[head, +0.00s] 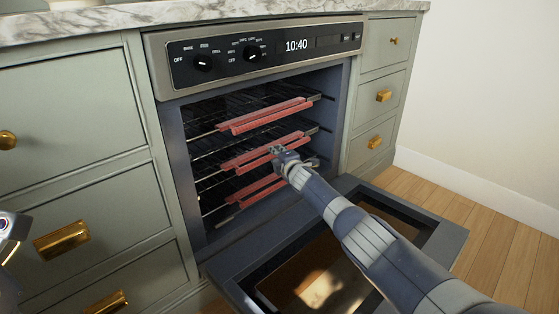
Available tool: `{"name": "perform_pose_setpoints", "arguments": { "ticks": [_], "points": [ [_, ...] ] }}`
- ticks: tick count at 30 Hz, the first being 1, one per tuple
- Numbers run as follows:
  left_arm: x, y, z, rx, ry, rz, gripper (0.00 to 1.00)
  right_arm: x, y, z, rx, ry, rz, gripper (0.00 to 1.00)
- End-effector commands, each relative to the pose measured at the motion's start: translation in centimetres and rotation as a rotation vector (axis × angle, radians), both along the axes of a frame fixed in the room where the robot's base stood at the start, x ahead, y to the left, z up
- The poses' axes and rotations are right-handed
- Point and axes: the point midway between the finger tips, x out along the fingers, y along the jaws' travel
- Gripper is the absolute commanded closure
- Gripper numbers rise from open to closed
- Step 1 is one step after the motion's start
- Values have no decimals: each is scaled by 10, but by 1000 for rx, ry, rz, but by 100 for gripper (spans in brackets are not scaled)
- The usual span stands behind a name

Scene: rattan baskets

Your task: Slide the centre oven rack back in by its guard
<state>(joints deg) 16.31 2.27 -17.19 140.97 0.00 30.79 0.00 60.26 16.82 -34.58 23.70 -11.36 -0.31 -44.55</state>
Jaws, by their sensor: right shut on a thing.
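The oven (180,150) is open and holds three wire racks, each with a red guard along its front. The centre rack's guard (250,157) lies between the upper guard (265,117) and the lower guard (256,190). My right gripper (275,150) is shut on the centre guard, near its middle, and hides part of it. The three guards sit roughly in line at the oven's mouth. At the left edge only a piece of my left arm shows; its gripper is out of view.
The oven door (452,243) is folded down under my right arm. Drawers with brass handles (62,240) flank the oven. A marble counter (90,22) runs above. Free wooden floor (490,225) lies at the right.

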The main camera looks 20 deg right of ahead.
Motion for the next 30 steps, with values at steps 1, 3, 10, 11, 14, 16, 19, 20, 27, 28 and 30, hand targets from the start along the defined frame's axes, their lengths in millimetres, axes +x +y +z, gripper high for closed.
{"name": "perform_pose_setpoints", "arguments": {
  "ticks": [1,3,10,11,14,16,19,20,27,28,30],
  "points": [
    [-1,0,-1,0,-6,1,60,3,2,2,1,-4,1,100],
    [-2,0,0,0,-10,0,60,4,2,4,1,-6,1,100],
    [-2,0,2,1,-12,0,60,5,3,7,1,-10,3,100],
    [-2,0,2,1,-11,0,60,5,3,8,1,-11,4,100],
    [-2,0,2,1,-11,0,60,6,4,9,0,-13,5,100],
    [-2,-1,2,2,-11,0,60,6,4,9,0,-14,6,75],
    [-2,-1,1,2,-10,1,60,5,4,8,0,-12,6,63],
    [-2,-1,1,2,-10,1,60,5,4,8,0,-11,5,63],
    [-3,0,2,0,-11,0,60,4,2,5,0,-6,1,63],
    [-3,0,2,-1,-12,1,60,4,2,5,0,-6,1,63],
    [-3,0,2,-1,-12,1,60,4,1,5,-1,-6,1,63]
  ]
}}
